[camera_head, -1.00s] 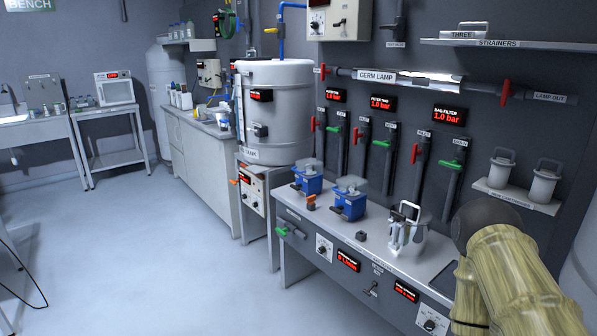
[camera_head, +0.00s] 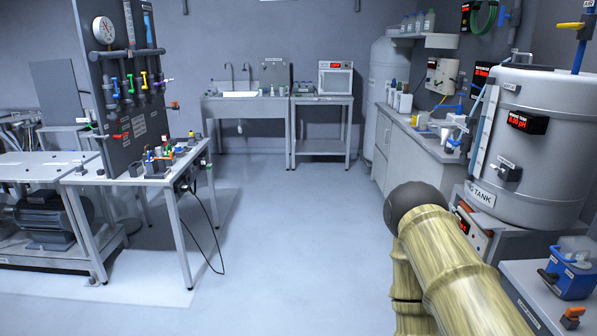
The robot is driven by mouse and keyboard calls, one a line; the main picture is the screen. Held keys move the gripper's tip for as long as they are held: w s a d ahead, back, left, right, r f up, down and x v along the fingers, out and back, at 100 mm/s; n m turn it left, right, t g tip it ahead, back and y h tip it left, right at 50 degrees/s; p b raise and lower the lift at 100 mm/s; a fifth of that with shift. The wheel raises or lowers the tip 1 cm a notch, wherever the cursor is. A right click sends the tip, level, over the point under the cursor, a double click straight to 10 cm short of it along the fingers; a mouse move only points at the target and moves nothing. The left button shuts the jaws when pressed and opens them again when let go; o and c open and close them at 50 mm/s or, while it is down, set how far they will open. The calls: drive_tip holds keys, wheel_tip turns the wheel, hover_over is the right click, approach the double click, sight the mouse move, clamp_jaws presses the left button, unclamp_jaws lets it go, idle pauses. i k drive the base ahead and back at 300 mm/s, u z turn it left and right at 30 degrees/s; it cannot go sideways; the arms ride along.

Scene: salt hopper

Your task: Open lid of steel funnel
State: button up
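I cannot make out a steel funnel with a lid in this view. A large grey tank (camera_head: 535,150) with a flat top and a red digital display stands at the right. My arm, with bamboo-like links and a dark round joint, rises from the bottom right of the picture in front of the tank's bench. My gripper is not in view.
A workbench (camera_head: 150,180) with a gauge panel, small coloured parts and a hanging cable stands at the left. A sink bench (camera_head: 245,104) and a white oven-like box (camera_head: 335,77) stand at the back. A blue-based container (camera_head: 572,275) is at the lower right. The middle floor is clear.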

sight(445, 124)
drive_tip(key=u, duration=0.2)
drive_tip(key=i, duration=3.3)
drive_tip(key=z, duration=1.15)
drive_tip(key=i, duration=1)
drive_tip(key=z, duration=0.45)
